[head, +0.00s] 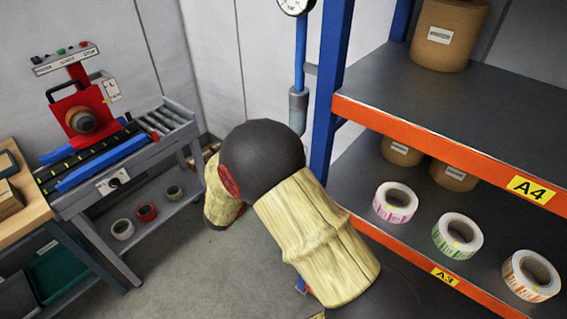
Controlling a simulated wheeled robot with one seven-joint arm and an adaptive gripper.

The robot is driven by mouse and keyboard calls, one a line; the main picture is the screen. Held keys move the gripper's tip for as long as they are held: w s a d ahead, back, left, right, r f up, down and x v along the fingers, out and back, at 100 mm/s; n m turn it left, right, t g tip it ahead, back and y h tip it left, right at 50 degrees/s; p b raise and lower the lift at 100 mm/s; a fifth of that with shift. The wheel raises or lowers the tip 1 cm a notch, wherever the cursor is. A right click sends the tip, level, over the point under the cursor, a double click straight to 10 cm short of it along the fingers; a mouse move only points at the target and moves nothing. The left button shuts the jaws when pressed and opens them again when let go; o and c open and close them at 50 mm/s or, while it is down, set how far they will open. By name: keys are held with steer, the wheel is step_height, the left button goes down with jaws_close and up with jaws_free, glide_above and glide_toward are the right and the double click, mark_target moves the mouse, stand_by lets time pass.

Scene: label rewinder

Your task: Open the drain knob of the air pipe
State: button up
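The blue air pipe (301,45) runs down the wall at the upper middle, just left of the blue rack post. A round pressure gauge (295,4) sits at its top, cut by the picture's edge. A grey cylinder (298,108) is on the pipe's lower part. Below it, my arm's dark joint and pale yellow sleeve cover the view. I cannot make out the drain knob. My gripper is not in view. A small blue and red bit (302,287) shows beside the sleeve near the bottom, too small to identify.
The rack's orange-edged shelves (430,147) fill the right side, with label rolls (458,236) and brown rolls (449,33). The label rewinder (82,115) stands on a grey bench at left. Grey floor (185,265) is clear between bench and arm.

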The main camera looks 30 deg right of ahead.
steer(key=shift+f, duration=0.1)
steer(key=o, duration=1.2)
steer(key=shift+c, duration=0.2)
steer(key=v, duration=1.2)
